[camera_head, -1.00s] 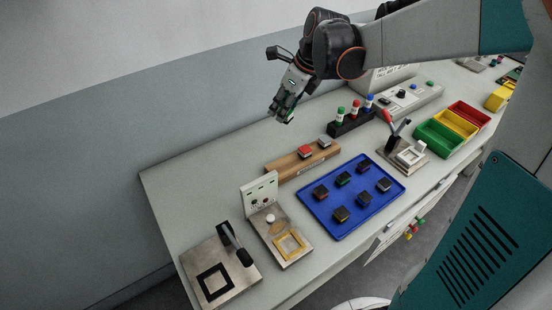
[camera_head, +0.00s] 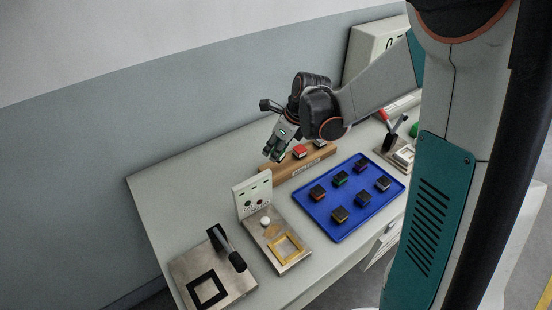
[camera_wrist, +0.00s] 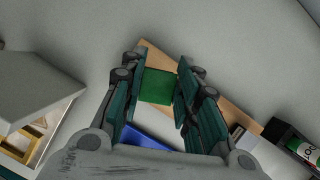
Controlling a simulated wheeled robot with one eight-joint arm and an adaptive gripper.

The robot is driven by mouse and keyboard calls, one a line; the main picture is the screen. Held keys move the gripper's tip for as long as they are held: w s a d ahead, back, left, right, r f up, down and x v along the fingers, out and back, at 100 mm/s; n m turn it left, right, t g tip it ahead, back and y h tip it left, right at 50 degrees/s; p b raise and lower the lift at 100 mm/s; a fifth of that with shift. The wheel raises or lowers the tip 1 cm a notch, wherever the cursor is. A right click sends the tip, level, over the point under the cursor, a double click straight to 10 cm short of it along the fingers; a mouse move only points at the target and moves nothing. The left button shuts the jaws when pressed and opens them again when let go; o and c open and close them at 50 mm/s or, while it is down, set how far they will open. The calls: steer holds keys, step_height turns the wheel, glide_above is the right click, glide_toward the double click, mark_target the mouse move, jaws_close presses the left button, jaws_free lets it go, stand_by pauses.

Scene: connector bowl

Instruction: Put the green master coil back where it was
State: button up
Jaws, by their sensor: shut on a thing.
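My gripper (camera_head: 274,155) is shut on the green master coil, a green square block (camera_wrist: 157,87) held between its two fingers in the wrist view. In the head view the fingers mostly hide the coil. The gripper is above the left end of the wooden rack (camera_head: 277,175), which also shows below the fingers in the wrist view (camera_wrist: 213,97). A red-topped block (camera_head: 299,151) and a grey-topped block (camera_head: 320,143) sit on the rack's middle and right. I cannot tell how high the coil is above the rack.
A blue tray (camera_head: 332,231) with several dark blocks lies in front of the rack. A station with an upright white panel (camera_head: 250,191) stands left of it. A metal plate with a black lever (camera_head: 223,242) is at the front left. The table behind the rack is clear.

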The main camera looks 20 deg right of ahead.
steer(key=shift+f+b, duration=0.55)
steer(key=shift+f, duration=1.3)
steer(key=shift+f, duration=0.1)
steer(key=o, duration=1.2)
steer(key=shift+c, duration=0.2)
steer(key=p+v, duration=0.4)
steer(key=v, duration=0.8)
